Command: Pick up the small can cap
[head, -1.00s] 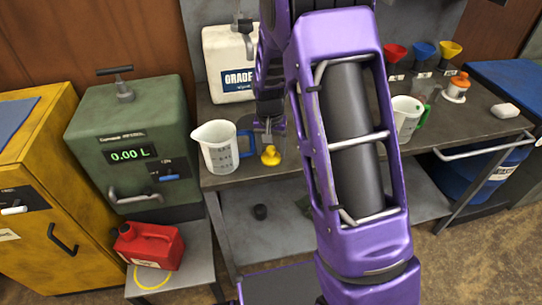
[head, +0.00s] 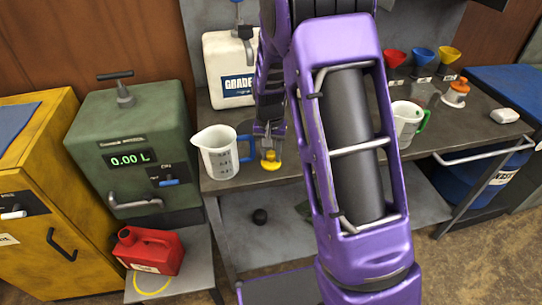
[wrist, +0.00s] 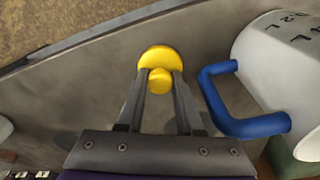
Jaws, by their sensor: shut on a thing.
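A small yellow cap (head: 270,166) with a round knob is on the grey bench near its front edge, just right of the blue-handled measuring jug. My gripper (head: 270,155) reaches down to it from above. In the wrist view, the yellow cap (wrist: 155,56) shows at the fingertips, and my gripper (wrist: 159,80) is shut on its knob. No clear gap shows between the cap and the bench. The red fuel can (head: 150,250) stands on a low stand at the left.
The measuring jug (head: 218,155) is close to the gripper, and its blue handle (wrist: 245,122) lies right of the fingers in the wrist view. A white canister (head: 228,60) stands behind. A second jug (head: 407,118) is further right. A black item (head: 260,216) lies on the lower shelf.

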